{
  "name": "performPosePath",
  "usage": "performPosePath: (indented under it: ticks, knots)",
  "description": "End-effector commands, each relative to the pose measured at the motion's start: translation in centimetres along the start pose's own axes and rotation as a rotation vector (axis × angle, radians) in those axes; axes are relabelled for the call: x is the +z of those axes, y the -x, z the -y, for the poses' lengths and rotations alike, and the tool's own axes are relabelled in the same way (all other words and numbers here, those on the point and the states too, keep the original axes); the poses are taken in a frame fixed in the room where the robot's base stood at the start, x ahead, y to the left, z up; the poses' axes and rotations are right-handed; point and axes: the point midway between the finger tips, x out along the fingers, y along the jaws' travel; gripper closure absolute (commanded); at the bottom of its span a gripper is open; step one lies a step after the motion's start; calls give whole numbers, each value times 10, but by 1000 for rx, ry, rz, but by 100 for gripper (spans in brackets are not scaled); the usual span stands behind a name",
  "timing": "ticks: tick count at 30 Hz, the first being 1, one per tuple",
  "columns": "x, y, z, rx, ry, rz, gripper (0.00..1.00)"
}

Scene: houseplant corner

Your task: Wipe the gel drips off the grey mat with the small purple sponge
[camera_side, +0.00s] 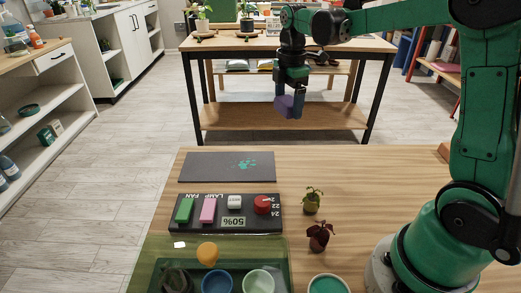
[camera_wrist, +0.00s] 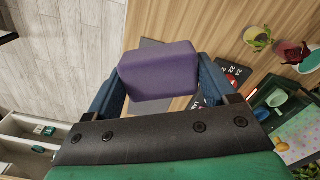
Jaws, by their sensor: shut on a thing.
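My gripper (camera_side: 290,103) is shut on the small purple sponge (camera_side: 285,106), which hangs high above the far edge of the wooden table. In the wrist view the sponge (camera_wrist: 160,72) sits between the two blue fingers and hides much of what lies below. The grey mat (camera_side: 212,168) lies flat on the table, to the left of and well below my gripper. Green gel drips (camera_side: 247,164) show as a patch on the right part of the mat.
A dark panel (camera_side: 224,223) with green, pink, white and red controls lies just in front of the mat. Two small potted plants, one green (camera_side: 312,200) and one dark red (camera_side: 319,236), stand to its right. A green tray (camera_side: 283,262) with pots is at the front. Table right of the mat is clear.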

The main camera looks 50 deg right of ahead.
Motion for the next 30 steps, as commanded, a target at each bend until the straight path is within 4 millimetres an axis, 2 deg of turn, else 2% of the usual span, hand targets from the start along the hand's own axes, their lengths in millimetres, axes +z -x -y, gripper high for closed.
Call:
performPosePath:
  ticks: [1,3,6,9,17,30]
  knots:
    - [-17,-13,-3,0,81,0,64]
    - [-35,-27,-5,0,174,0,64]
    - [-53,-42,-5,0,270,0,64]
    - [-62,-50,-4,0,319,0,64]
    - [-64,-64,-4,0,330,0,64]
    - [-64,-103,-4,0,328,0,64]
